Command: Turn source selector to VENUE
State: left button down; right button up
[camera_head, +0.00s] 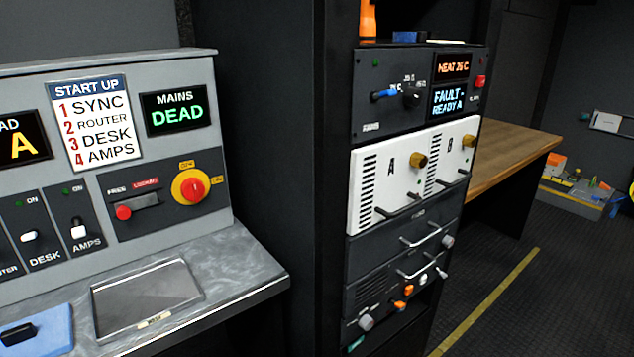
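No control with a readable SOURCE or VENUE label shows. A red rotary knob (193,187) on a round yellow plate sits at the right of the left console's lower panel. Small yellow labels lie above it and to its right, too small to read. I cannot tell whether it is the source selector. A black knob (411,99) with small markings is on the top rack unit (366,125), beside a blue-handled lever (383,95). Neither of my grippers is in view.
The MAINS display (175,110) reads DEAD. The START UP card (100,122) lists SYNC, ROUTER, DESK, AMPS. A grey ledge (235,270) juts out below the console. White modules A and B (375,165) protrude handles from the rack.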

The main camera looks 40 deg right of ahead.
aim_at(366, 322)
jog(key=z, duration=2.7)
jog(key=i, duration=0.6)
jog(key=u, duration=2.1)
